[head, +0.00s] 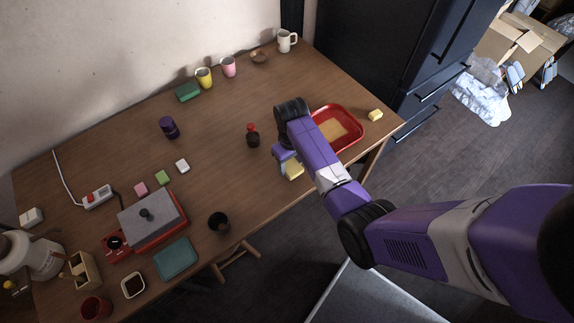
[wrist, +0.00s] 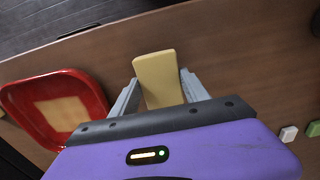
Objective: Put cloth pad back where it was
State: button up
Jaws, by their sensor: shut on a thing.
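My gripper (head: 284,164) is over the wooden table, left of the red tray. In the wrist view its two grey fingers (wrist: 160,95) are shut on a flat, pale yellow pad (wrist: 156,72), which looks like the cloth pad. The pad also shows below the gripper in the head view (head: 294,171). Whether it touches the table, I cannot tell. The red tray (head: 357,141) has a flat tan square (head: 332,130) lying in it. The tray also shows at the left of the wrist view (wrist: 98,98), apart from the held pad.
A small yellow block (head: 375,115) lies right of the tray near the table edge. A dark bottle with a red cap (head: 253,136) stands left of my gripper. A teal pad (head: 175,259) lies at the table's front edge. The table (head: 225,165) is bare around its middle.

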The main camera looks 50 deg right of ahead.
aim_at(290, 165)
jog(key=shift+f+b, duration=0.9)
jog(key=shift+f, duration=0.5)
jog(key=shift+f, duration=0.15)
jog(key=o, duration=1.3)
